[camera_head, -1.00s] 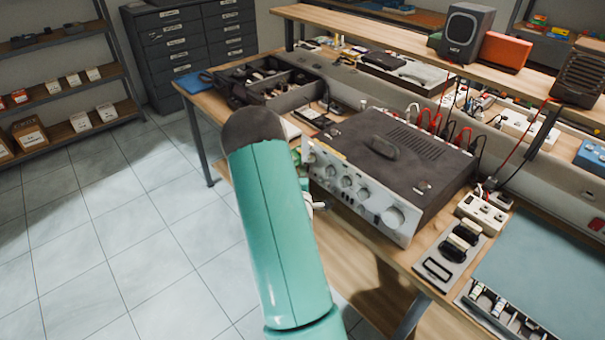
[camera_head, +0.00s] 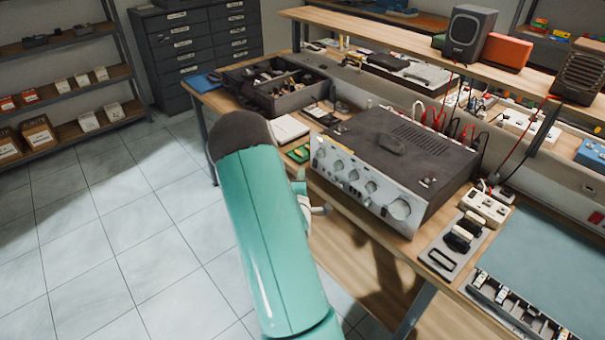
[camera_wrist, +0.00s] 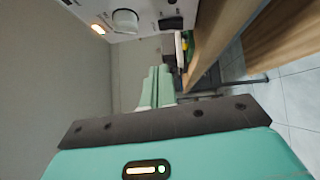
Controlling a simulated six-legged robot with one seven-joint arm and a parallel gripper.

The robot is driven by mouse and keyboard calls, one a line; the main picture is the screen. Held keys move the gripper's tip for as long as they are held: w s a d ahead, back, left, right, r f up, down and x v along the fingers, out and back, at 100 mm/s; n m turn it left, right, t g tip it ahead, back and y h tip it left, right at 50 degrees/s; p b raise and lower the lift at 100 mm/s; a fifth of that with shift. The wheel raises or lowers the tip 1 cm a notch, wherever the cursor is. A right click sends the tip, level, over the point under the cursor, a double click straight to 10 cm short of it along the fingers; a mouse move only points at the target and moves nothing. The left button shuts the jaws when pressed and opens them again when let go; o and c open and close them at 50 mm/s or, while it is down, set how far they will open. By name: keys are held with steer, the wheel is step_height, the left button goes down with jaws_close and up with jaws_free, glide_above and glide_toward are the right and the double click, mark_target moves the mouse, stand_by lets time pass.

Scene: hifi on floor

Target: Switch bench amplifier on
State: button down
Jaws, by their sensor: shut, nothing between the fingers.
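The bench amplifier (camera_head: 410,142), a dark box with a silver front panel (camera_head: 352,188) and several knobs, stands near the bench's front edge in the head view. The wrist view shows part of a pale panel (camera_wrist: 72,9) at the top, apparently the amplifier's front. It has a round knob (camera_wrist: 125,20), a glowing orange rectangle (camera_wrist: 98,29) and a dark rectangular piece (camera_wrist: 171,23). My gripper (camera_wrist: 160,72) is shut and empty, its green fingers below this panel in the picture, with no contact visible. In the head view my arm hides most of the gripper.
The wooden bench (camera_head: 440,295) also holds a dark parts tray (camera_head: 262,92), a plate with black switches (camera_head: 455,243), a white socket strip (camera_head: 485,207) and a blue-green mat (camera_head: 555,262). Cables run behind the amplifier. The tiled floor (camera_head: 110,240) left of the bench is clear.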

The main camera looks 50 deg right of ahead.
steer(key=v, duration=0.7)
steer(key=shift+r, duration=0.5)
steer(key=shift+s, duration=0.1)
steer(key=w+a+r+m+y, duration=0.5)
steer(key=w+a+r+y, duration=0.1)
steer(key=w+a, duration=0.4)
steer(key=w+a+r+m+y, duration=0.1)
steer(key=a+r+y, duration=0.5)
steer(key=a, duration=0.7)
steer(key=s+a+r+g+y, duration=0.1)
steer(key=s+a+r, duration=0.2)
steer(key=a, duration=0.3)
steer(key=s+a+r+y, duration=0.2)
steer(key=s+a+r, duration=0.1)
steer(key=a, duration=0.2)
steer(key=s+a+r+g, duration=0.1)
steer(key=s+a+r, duration=0.1)
steer(key=s, duration=0.4)
steer(key=s+a+r+m+g, duration=0.1)
steer(key=s+a+r+g, duration=0.1)
steer(key=s+a, duration=0.3)
steer(key=shift+s+r+g+y, duration=0.2)
steer(key=shift+s+g+y, duration=0.1)
steer(key=shift+s, duration=0.85)
